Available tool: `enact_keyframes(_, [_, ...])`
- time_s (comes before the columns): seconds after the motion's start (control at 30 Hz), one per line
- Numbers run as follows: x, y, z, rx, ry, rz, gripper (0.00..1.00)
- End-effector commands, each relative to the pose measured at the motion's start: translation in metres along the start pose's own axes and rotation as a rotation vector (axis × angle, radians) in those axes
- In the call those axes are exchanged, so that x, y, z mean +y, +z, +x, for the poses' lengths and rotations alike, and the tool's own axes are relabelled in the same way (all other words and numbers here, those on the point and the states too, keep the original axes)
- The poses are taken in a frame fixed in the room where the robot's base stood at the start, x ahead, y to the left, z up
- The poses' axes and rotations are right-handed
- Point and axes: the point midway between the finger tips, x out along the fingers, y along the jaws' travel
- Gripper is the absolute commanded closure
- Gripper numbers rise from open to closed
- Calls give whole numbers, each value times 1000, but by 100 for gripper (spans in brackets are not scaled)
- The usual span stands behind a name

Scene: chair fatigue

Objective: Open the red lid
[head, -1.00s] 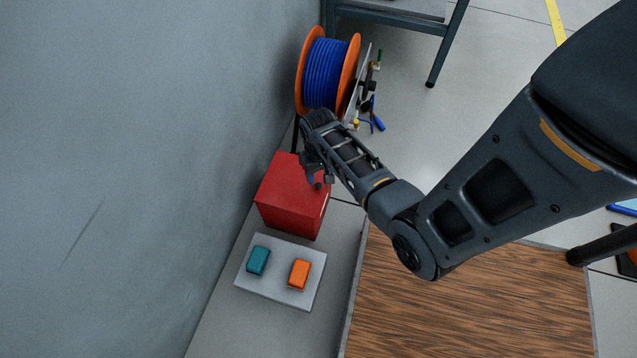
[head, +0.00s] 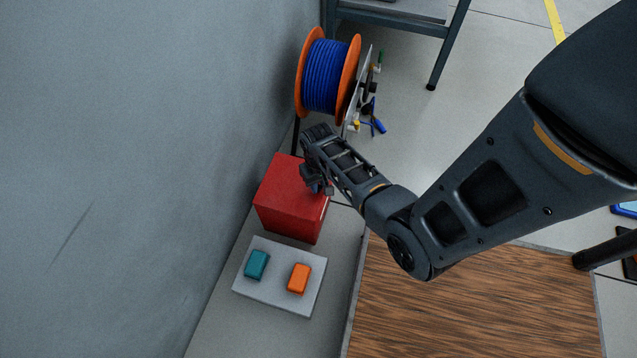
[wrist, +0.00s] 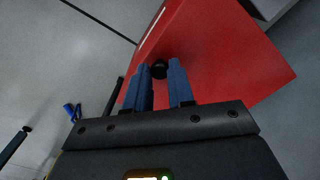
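The red box with its red lid (head: 285,185) stands against the wall in the head view. It fills much of the wrist view, where its red surface (wrist: 225,50) lies in front of the fingers. A small black knob (wrist: 159,69) shows on the red surface, between my two blue fingertips. My gripper (head: 318,186) is at the right edge of the box. In the wrist view the fingers are a narrow gap apart, about the knob's width. I cannot tell whether they touch the knob. The lid looks flat on the box.
A grey plate (head: 257,285) with a teal block (head: 257,264) and an orange block (head: 299,278) lies in front of the box. A blue cable spool (head: 325,75) stands behind it. The wall (head: 120,150) is close on the left. A wooden surface (head: 450,315) lies at lower right.

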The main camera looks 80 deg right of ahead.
Motion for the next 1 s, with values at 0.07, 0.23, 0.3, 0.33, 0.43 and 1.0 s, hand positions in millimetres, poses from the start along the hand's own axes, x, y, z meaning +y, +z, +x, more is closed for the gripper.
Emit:
enact_keyframes(0.07, [0, 0, 0, 0, 0, 0, 88])
enact_keyframes(0.23, [0, 0, 0, 0, 0, 0, 100])
enact_keyframes(0.3, [0, 0, 0, 0, 0, 0, 100])
enact_keyframes(0.33, [0, 0, 0, 0, 0, 0, 100])
enact_keyframes(0.43, [0, 0, 0, 0, 0, 0, 100])
enact_keyframes(1.0, [-7, -7, -28, -90, 89, -4, 100])
